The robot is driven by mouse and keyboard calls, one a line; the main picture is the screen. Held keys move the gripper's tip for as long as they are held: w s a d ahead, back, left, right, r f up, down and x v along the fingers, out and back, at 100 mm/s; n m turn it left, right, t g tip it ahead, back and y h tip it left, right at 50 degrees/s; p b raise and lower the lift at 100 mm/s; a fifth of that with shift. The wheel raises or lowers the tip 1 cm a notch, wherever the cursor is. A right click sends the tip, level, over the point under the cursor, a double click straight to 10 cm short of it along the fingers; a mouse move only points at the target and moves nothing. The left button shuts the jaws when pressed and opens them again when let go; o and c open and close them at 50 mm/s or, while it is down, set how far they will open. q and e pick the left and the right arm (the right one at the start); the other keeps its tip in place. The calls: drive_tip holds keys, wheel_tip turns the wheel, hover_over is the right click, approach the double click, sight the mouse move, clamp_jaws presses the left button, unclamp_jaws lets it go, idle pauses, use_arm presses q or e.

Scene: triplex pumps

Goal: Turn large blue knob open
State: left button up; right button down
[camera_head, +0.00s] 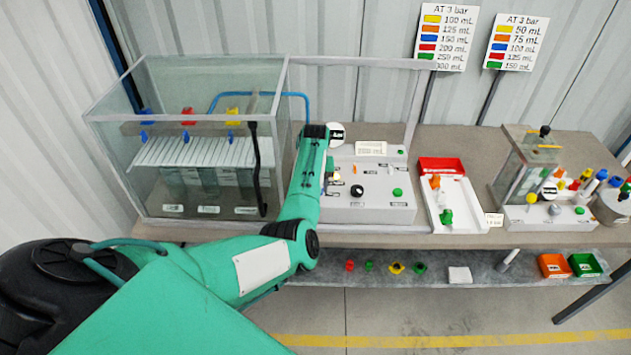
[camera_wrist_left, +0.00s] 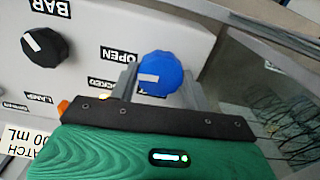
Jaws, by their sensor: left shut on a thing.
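The large blue knob (camera_wrist_left: 160,74) shows in the left wrist view, on the front of the pale control panel, with a light pointer mark on its face. My left gripper (camera_wrist_left: 160,84) is shut on it, with one finger on each side. An OPEN label (camera_wrist_left: 119,54) stands just left of the knob in that view, and another label beside it is partly hidden. In the head view my left gripper (camera_head: 328,178) reaches the left part of the control panel (camera_head: 375,208), and my arm hides the blue knob. My right gripper is in neither view.
A black knob (camera_head: 357,190) and a green button (camera_head: 397,192) are on the same panel. A glass tank (camera_head: 110,150) stands close at the left of my arm. A white tray with a red bin (camera_head: 441,165) is to the right. Small coloured parts lie on the lower shelf (camera_head: 435,280).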

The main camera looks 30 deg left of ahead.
use_arm(q)
drive_tip(key=shift+m, duration=0.5)
drive_tip(key=o, duration=1)
drive_tip(key=shift+r+b, duration=1.95)
drive_tip(key=shift+r, duration=5)
